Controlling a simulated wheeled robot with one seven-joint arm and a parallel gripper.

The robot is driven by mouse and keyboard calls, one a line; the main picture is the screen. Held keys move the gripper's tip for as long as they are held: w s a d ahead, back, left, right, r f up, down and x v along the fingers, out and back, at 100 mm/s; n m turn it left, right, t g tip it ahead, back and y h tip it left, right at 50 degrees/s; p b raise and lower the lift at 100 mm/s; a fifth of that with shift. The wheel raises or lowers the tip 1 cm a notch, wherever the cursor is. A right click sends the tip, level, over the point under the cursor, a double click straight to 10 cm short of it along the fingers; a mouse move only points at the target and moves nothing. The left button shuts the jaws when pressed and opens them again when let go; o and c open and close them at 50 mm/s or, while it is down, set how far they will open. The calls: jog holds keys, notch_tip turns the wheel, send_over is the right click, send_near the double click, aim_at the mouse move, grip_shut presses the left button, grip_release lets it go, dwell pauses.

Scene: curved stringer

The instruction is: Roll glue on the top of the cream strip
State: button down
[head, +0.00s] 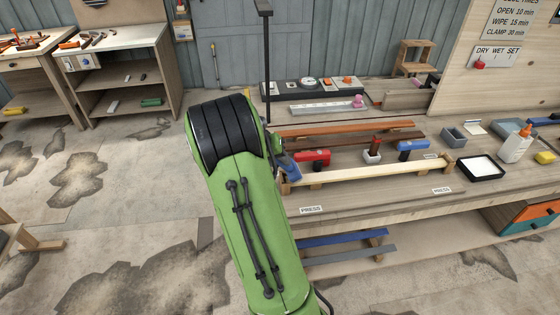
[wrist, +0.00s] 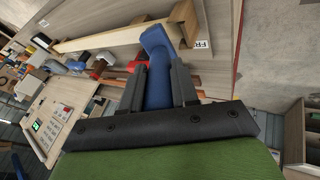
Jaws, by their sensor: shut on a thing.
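The cream strip (head: 385,170) lies lengthwise near the bench's front edge, raised on wooden blocks. It also shows in the wrist view (wrist: 110,39), running to a wooden block at its end. My gripper (wrist: 160,72) is shut on a blue-handled tool (wrist: 156,45), close to that end of the strip. A blue part (head: 290,168) also shows beside my arm at the strip's left end. The tool's working end cannot be made out, and I cannot tell whether it touches the strip. My arm hides the gripper in the head view.
A black tray with a white inside (head: 481,168) and a white bottle (head: 515,145) stand right of the strip. Red (head: 312,157) and blue (head: 411,149) clamp-like tools lie behind it, before brown strips (head: 350,127).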

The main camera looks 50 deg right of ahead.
jog(key=r, duration=0.1)
jog(key=r+p, duration=0.2)
jog(key=shift+s+d+r, duration=0.25)
jog(key=shift+s+d, duration=0.05)
jog(key=shift+s, duration=0.05)
jog(key=shift+w+a+r+p, duration=0.1)
jog(key=shift+w+r+p, duration=0.05)
jog(key=shift+r+p, duration=1.2)
jog(key=shift+r, duration=0.45)
